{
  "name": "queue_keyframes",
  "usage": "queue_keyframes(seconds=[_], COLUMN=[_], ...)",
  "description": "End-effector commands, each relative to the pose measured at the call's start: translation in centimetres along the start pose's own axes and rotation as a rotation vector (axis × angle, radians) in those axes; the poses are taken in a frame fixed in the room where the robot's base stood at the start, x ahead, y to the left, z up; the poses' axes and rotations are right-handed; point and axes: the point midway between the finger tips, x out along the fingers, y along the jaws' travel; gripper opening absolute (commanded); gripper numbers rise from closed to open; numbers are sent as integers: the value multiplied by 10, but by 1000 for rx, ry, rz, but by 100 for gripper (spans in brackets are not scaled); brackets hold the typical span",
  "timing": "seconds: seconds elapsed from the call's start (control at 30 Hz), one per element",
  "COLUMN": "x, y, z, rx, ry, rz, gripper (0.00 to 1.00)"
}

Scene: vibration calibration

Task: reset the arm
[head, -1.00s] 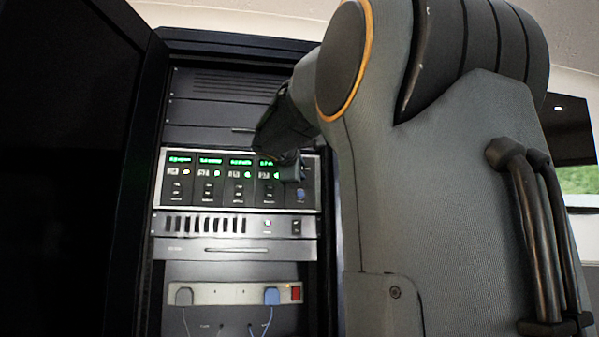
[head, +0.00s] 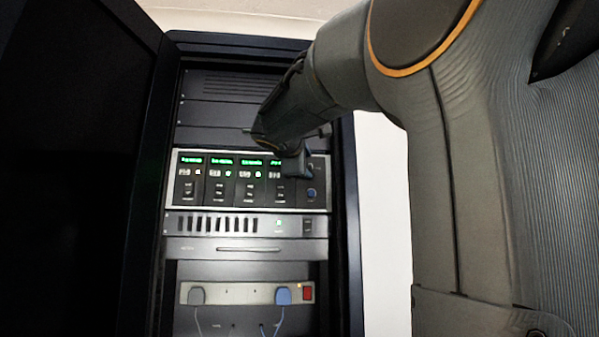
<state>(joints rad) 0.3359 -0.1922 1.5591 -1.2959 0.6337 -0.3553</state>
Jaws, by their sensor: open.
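My arm reaches in from the right in the head view, and its end hangs in front of the equipment rack. My gripper (head: 297,165) is small and dark at the end of the arm, in front of the upper right of the panel with green displays (head: 250,182). It is open, and nothing shows between its fingers. It covers part of the rightmost module; I cannot tell whether it touches the panel.
The dark rack cabinet (head: 347,230) stands open, its black door (head: 70,170) on the left. Below the panel are a switch unit (head: 235,225) and a power strip (head: 240,293) with a grey plug, a blue plug (head: 283,296) and a red switch (head: 308,293). White wall shows to the right.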

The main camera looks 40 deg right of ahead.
Motion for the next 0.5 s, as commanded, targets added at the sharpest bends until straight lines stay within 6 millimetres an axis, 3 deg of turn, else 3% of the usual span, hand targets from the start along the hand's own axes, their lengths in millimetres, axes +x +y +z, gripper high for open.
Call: queue_keyframes(seconds=[0.2, 0.5], x=[-19, -21], y=[0, 0], z=[0, 0], rx=[0, 0], ry=[1, 0], rz=[0, 0], gripper=[40, 40])
